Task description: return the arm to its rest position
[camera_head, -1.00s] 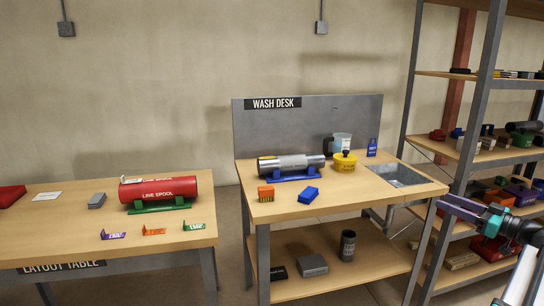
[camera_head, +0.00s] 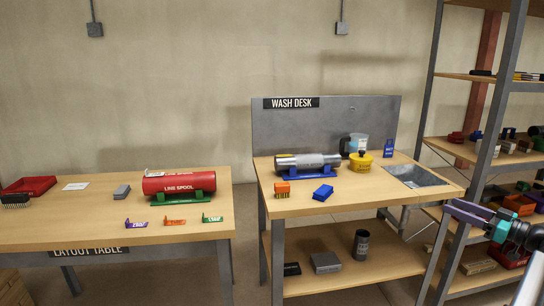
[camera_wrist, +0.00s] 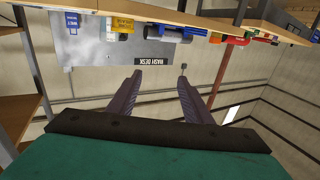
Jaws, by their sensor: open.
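My gripper (camera_head: 465,215) is at the right side of the head view, in front of the shelf rack and beside the right end of the wash desk. It touches nothing that I can see. In the wrist view its two fingers (camera_wrist: 158,90) stand apart with nothing between them. That view is upside down and looks toward the wash desk sign (camera_wrist: 154,61) and the wall.
A shelf rack (camera_head: 480,137) stands at the right.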

